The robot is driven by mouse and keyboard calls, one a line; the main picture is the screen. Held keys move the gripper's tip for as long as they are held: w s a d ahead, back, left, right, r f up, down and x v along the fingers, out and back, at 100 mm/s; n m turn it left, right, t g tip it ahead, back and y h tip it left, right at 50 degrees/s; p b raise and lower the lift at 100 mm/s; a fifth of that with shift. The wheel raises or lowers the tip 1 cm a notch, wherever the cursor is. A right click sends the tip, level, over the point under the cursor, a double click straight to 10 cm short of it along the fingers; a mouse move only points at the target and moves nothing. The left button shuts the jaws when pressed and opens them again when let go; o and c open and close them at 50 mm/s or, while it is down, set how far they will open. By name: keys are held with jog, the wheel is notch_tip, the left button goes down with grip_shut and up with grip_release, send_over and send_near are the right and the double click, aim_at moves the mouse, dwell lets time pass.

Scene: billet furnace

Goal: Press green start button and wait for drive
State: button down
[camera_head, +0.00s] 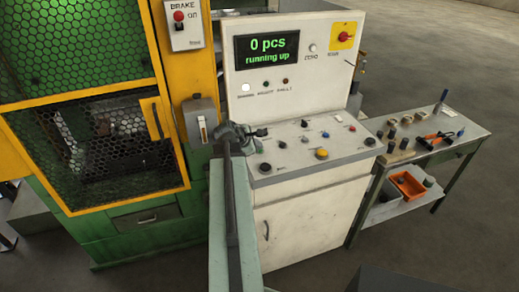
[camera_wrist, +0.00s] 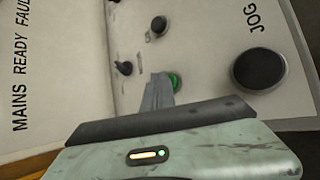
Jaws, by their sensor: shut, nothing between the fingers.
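The green start button (camera_wrist: 176,82) shows in the wrist view on the pale control panel, partly covered by my fingertips. My gripper (camera_wrist: 160,88) is shut and empty, with its tips at the button; whether they touch or press it I cannot tell. In the head view my gripper (camera_head: 250,134) is over the left end of the sloping panel, and the green button is hidden there. The display (camera_head: 267,50) reads "0 pcs" and "running up" in green. Below it the left lamp (camera_head: 245,87) is bright white; the two beside it look dark.
Black knobs (camera_wrist: 159,25) and a large black JOG button (camera_wrist: 259,68) lie near my gripper. A yellow button (camera_head: 322,153) is further right. A red button on a yellow plate (camera_head: 343,37) is at upper right. A green caged machine (camera_head: 110,130) stands left, a tool table (camera_head: 435,135) right.

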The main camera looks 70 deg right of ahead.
jog(key=shift+r+p, duration=0.75)
jog(key=shift+r, duration=0.05)
jog(key=shift+r, duration=0.1)
notch_tip(320, 180, up, 5)
jog(key=p, duration=0.5)
dwell(0.4)
